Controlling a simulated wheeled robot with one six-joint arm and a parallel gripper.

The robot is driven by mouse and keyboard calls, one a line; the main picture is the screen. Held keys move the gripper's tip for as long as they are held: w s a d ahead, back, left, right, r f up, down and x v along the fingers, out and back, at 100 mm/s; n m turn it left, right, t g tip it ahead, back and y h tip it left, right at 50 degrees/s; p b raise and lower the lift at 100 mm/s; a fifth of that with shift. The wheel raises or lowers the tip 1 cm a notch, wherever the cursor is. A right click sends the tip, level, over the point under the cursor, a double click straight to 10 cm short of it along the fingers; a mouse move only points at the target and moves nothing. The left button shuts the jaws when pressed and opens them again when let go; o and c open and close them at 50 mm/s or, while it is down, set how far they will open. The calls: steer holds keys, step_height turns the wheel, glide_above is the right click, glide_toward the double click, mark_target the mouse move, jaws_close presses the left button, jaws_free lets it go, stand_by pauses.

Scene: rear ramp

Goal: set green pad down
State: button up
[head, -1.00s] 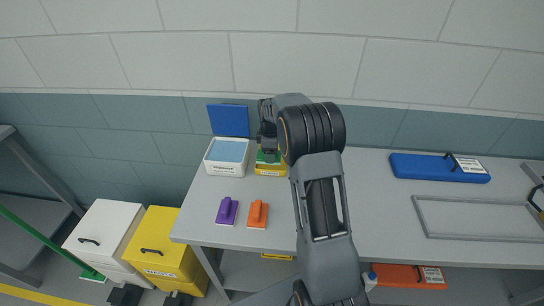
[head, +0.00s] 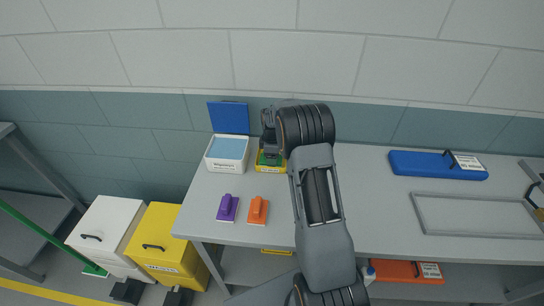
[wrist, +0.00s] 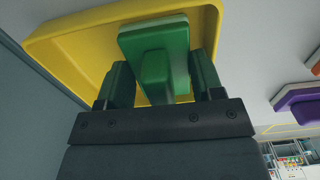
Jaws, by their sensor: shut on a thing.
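The green pad (wrist: 153,52) has a raised green handle and a pale layer along its edge. My gripper (wrist: 160,82) is shut on its handle, one finger on each side. In the wrist view the pad is within the outline of a yellow tray (wrist: 75,50). In the head view my gripper (head: 271,152) is over this yellow tray (head: 272,171) at the back of the table, with a little green (head: 266,160) showing beneath it. My arm covers part of the tray. I cannot tell whether the pad touches the tray floor.
A white box (head: 227,153) with a raised blue lid (head: 229,118) stands left of the tray. A purple pad (head: 228,208) and an orange pad (head: 257,210) lie in front. A blue case (head: 436,165) and a grey frame (head: 475,215) lie at the right.

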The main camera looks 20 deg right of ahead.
steer(key=o, duration=0.6)
steer(key=shift+f, duration=0.1)
step_height(320, 180, up, 12)
steer(key=shift+f+b, duration=0.1)
steer(key=shift+b, duration=0.6)
steer(key=s+a+r+m+t, duration=0.2)
steer(key=s+a+r+m, duration=0.35)
steer(key=s+r, duration=0.4)
steer(key=s+a+f+m+t, duration=0.1)
steer(key=s+a+m, duration=0.2)
steer(key=s, duration=0.6)
steer(key=s+a+f+m+t, duration=0.1)
steer(key=s+a+f+m, duration=0.1)
steer(key=s, duration=0.6)
steer(key=shift+s+a+m, duration=0.4)
steer(key=shift+m, duration=0.45)
